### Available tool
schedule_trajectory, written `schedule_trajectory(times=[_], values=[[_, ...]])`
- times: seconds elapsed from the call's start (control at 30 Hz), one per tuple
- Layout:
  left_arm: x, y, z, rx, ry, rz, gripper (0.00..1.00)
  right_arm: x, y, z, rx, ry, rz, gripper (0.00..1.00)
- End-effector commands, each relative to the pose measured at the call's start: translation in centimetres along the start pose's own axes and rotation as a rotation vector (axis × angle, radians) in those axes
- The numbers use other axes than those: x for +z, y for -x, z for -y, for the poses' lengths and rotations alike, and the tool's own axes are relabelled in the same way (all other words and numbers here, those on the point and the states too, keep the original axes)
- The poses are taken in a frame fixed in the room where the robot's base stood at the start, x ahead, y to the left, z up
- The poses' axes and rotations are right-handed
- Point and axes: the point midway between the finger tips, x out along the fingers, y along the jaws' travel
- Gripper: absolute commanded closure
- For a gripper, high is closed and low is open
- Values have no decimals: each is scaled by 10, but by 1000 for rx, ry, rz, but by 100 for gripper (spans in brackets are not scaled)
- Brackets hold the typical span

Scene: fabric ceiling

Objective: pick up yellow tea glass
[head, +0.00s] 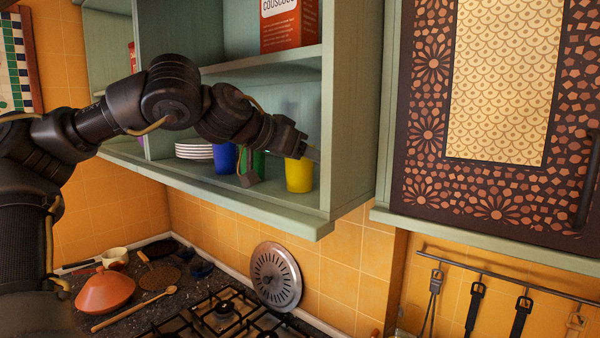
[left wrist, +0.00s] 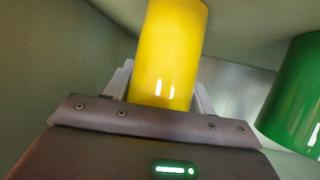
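The yellow tea glass (head: 299,175) stands near the right end of the lower shelf of the green wall cabinet. My left gripper (head: 308,152) reaches in from the left and is at the glass. In the left wrist view, the yellow glass (left wrist: 167,60) is between the two grey fingers of my left gripper (left wrist: 160,90), one on each side. The fingers are close to its wall; I cannot tell whether they press on it. The glass hides part of the fingers. My right gripper is not in view.
A green glass (left wrist: 295,100) stands beside the yellow one, with a blue glass (head: 224,158) and stacked plates (head: 194,151) farther left. The cabinet side wall (head: 345,110) is close on the right. The upper shelf (head: 270,63) is above my arm. A stove (head: 225,310) is below.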

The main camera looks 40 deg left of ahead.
Motion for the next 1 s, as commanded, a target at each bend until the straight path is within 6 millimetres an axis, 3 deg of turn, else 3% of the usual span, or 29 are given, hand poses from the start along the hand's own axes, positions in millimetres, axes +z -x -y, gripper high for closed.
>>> schedule_trajectory(times=[0.13, 0.47, 0.67, 0.93, 1.0], values=[[0, 0, 0, 0, 0, 1, 70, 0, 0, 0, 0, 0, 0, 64], [-4, 1, 0, -2, 0, -1, 70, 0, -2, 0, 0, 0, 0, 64], [-25, 12, 0, -4, -1, -4, 70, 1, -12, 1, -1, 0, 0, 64], [-56, 82, -4, -5, 0, -7, 70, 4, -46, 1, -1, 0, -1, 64], [-55, 102, -6, -3, 0, -7, 70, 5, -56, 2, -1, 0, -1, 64]])
